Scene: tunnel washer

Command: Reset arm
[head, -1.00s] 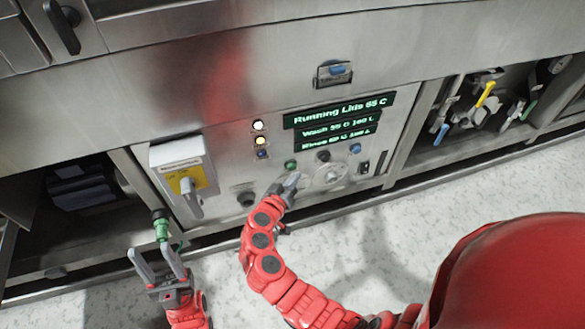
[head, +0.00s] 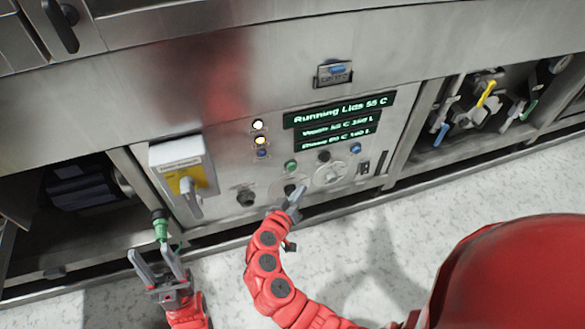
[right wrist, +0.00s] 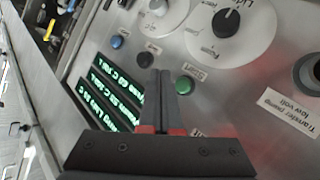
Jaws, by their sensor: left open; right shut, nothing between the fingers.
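My right gripper (head: 297,197) is shut and empty in front of the lower part of the control panel (head: 222,160). In the right wrist view its closed fingers (right wrist: 166,75) point at the panel between a black button (right wrist: 145,60) and a green button (right wrist: 184,85), and I cannot tell whether they touch it. The right arm is red and bent, coming up from the bottom. My left gripper (head: 155,259) is open at the lower left, below a green-bodied fitting (head: 161,229). I cannot tell whether a finger touches that fitting.
The display (head: 340,119) reads "Running Lids 55 C". A yellow-plated switch (head: 186,186) is at the panel's left. A white dial (head: 331,174) is right of my right gripper. An open bay with valves (head: 487,95) lies further right. The floor (head: 400,235) in front is clear.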

